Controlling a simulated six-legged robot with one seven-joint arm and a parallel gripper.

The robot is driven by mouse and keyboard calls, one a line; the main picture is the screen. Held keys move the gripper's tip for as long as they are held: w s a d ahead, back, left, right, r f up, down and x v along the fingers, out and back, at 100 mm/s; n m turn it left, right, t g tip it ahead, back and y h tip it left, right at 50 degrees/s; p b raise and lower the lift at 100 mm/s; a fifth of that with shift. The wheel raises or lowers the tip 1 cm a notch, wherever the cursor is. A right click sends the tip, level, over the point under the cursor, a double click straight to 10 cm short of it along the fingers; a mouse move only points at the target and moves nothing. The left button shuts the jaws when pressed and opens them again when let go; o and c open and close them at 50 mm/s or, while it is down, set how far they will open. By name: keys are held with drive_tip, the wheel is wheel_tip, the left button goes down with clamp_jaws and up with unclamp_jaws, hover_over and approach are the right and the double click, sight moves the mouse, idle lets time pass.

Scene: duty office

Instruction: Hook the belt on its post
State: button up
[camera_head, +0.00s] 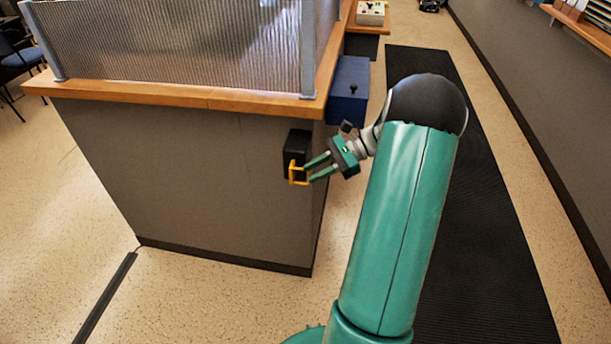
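A black belt housing (297,143) is fixed to the end of the grey counter panel, under the wooden top. A yellow, loop-shaped belt end (292,174) sits at its lower front. No stretched belt is visible. My gripper (309,173) reaches in from the right, its two green fingers spaced apart. Its fingertips are at the right side of the yellow loop and overlap it in the picture. I cannot tell whether they touch it. No post for the belt can be made out in this view.
The counter (190,185) with a ribbed glass screen (180,45) fills the left. A blue box (348,88) hangs at its end, close above my gripper. A black floor mat (490,250) runs along the aisle to the right, which is clear. A dark strip (105,298) lies at lower left.

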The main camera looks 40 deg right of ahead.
drive_tip(key=s+d+f+m+t+y, duration=0.1)
drive_tip(key=s+d+f+m+t, duration=0.2)
drive_tip(key=d, duration=0.3)
drive_tip(key=s+d+f+m+t, duration=0.2)
drive_tip(key=d+f+t, duration=0.1)
drive_tip(key=d, duration=0.2)
drive_tip(key=x, duration=1.3)
drive_tip(key=shift+w+a, duration=0.15)
drive_tip(key=shift+w, duration=0.15)
drive_tip(key=shift+c, duration=0.5)
clamp_jaws()
